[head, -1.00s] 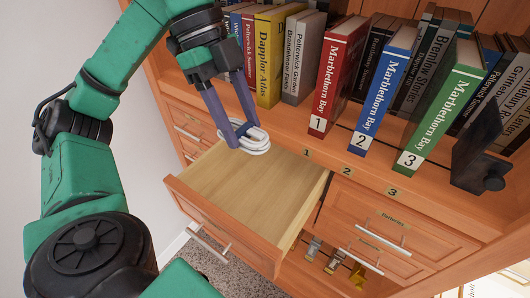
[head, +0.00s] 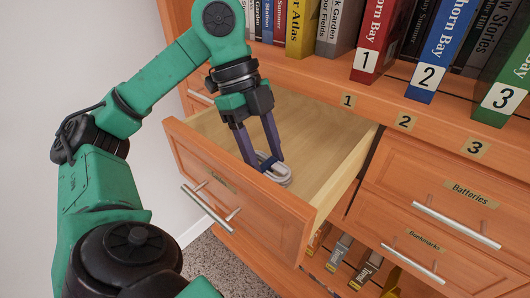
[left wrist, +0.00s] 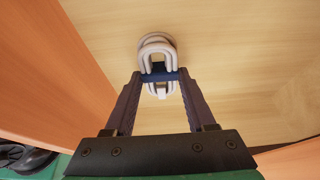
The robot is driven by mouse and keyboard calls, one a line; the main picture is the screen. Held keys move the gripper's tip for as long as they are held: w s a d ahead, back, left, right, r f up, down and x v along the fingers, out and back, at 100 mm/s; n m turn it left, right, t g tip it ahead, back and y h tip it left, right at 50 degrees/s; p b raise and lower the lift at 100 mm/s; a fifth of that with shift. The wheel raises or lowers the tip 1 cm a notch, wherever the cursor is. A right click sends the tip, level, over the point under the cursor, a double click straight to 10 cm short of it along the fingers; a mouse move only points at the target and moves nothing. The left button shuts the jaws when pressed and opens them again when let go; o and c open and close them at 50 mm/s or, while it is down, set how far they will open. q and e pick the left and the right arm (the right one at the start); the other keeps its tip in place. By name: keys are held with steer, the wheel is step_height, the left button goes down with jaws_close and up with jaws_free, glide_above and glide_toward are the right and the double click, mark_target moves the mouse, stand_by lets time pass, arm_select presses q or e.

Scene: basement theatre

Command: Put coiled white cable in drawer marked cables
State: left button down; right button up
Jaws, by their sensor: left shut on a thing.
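The coiled white cable (head: 279,174) with a dark blue band is between the fingers of my left gripper (head: 264,162), which is shut on it. In the left wrist view the cable (left wrist: 157,48) shows above the pale wooden drawer bottom, gripped at its band by the left gripper (left wrist: 158,76). The open drawer (head: 325,140) surrounds the cable and fingertips on its sides. I cannot tell whether the cable touches the drawer bottom. The drawer's front label is too small to read. My right gripper is not in view.
Closed drawers with labels, one reading Batteries (head: 456,212) and one Bookmarks (head: 418,255), are at the right. Numbered books, such as the red one (head: 378,40), stand on the shelf above. Small items (head: 342,250) lie in an open space below.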

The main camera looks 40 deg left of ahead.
arm_select(q)
steer(key=c, duration=0.5)
jaws_free()
steer(key=shift+o, duration=1.3)
steer(key=shift+a+r, duration=0.1)
steer(key=shift+r, duration=0.25)
steer(key=p+v, duration=0.8)
steer(key=v, duration=0.3)
steer(key=shift+r, duration=0.2)
steer(key=shift+a, duration=0.1)
